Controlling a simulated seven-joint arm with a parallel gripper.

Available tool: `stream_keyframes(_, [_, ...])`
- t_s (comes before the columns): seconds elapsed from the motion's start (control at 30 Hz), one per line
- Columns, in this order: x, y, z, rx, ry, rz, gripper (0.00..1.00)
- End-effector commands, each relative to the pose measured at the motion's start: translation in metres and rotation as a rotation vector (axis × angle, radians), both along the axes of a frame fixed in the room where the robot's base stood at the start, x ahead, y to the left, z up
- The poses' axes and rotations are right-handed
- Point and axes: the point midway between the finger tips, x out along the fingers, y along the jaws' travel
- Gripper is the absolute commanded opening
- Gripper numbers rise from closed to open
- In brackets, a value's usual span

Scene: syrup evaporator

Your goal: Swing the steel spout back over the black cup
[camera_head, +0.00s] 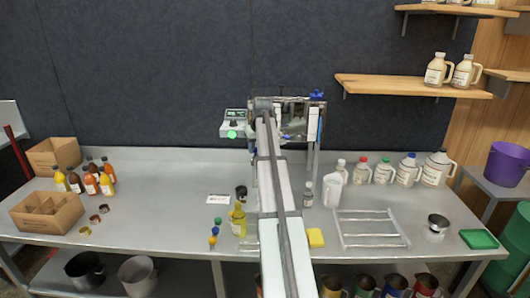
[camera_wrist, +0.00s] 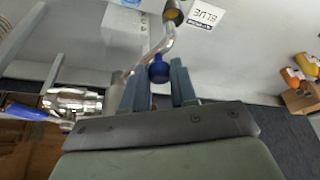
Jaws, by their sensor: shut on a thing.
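In the wrist view my gripper (camera_wrist: 159,78) has its two blue-grey fingers on either side of a round blue knob (camera_wrist: 159,70), shut on it. The bent steel spout (camera_wrist: 168,45) runs past this knob, and its far end overlaps the near edge of the dark cup (camera_wrist: 174,12), which shows yellow inside. I cannot tell whether the spout's tip is directly above the cup. In the head view the black cup (camera_head: 241,192) stands on the steel table, just left of my arm. My arm hides the gripper and spout there.
A printed card (camera_head: 218,199) lies left of the cup. A yellow bottle (camera_head: 239,222) and small coloured-capped vials (camera_head: 214,234) stand nearer the front. The steel evaporator (camera_head: 295,115) stands behind my arm, with a green-lit control box (camera_head: 233,125) beside it. White jugs (camera_head: 384,171) stand right.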

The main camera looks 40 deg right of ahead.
Motion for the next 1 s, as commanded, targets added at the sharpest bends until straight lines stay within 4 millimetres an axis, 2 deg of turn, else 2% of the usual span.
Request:
stream_keyframes(0.27, [0.002,0.001,0.0,0.001,0.0,0.002,0.08])
stream_keyframes(0.73, [0.02,0.004,0.0,0.002,-0.001,0.001,0.08])
stream_keyframes(1.0, [0.021,0.005,0.0,0.002,-0.001,0.001,0.08])
